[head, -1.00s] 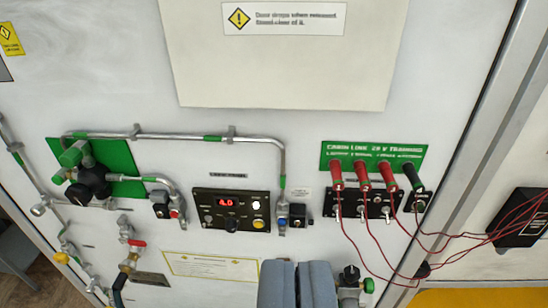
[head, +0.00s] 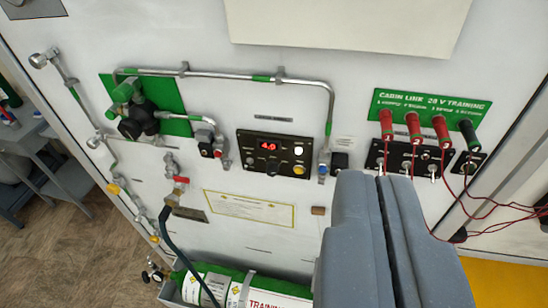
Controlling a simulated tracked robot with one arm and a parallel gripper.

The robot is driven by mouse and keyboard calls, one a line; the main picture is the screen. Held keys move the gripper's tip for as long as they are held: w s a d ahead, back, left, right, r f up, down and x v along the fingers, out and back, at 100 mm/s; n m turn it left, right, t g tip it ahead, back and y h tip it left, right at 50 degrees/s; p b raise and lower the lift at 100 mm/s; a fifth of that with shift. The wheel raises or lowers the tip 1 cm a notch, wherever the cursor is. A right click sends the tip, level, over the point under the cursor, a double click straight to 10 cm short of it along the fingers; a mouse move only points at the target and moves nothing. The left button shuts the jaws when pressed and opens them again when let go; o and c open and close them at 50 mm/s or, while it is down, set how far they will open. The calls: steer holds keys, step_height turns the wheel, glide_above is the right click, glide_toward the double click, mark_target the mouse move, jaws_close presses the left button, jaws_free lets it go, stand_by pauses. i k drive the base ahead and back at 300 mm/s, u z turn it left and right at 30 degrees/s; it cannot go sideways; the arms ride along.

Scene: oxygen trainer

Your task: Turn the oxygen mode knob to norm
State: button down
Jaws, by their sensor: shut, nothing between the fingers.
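A black control panel (head: 246,160) is fixed to the white wall, with a red lit display (head: 268,146) that seems to read 4.0. A small black knob (head: 271,168) sits below the display; its pointer setting is too small to read. A yellow button (head: 299,170) and a white light (head: 298,151) are at the panel's right side. My gripper (head: 378,178), with two grey fingers together, is shut and empty. It shows to the right of the panel and lower in the picture, apart from the knob. Its fingers cover part of the wall.
A pipe (head: 228,77) arches above the panel and runs down its right side. A dark valve knob (head: 137,120) on a green plate is at left. Red plugs (head: 414,128) with trailing wires (head: 484,208) are at right. A green cylinder (head: 262,285) lies below.

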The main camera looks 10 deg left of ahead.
mark_target(273, 167)
steer(key=z, duration=1.35)
steer(key=k, duration=1.1)
steer(key=u, duration=0.8)
steer(key=i, duration=1)
steer(key=z, duration=0.05)
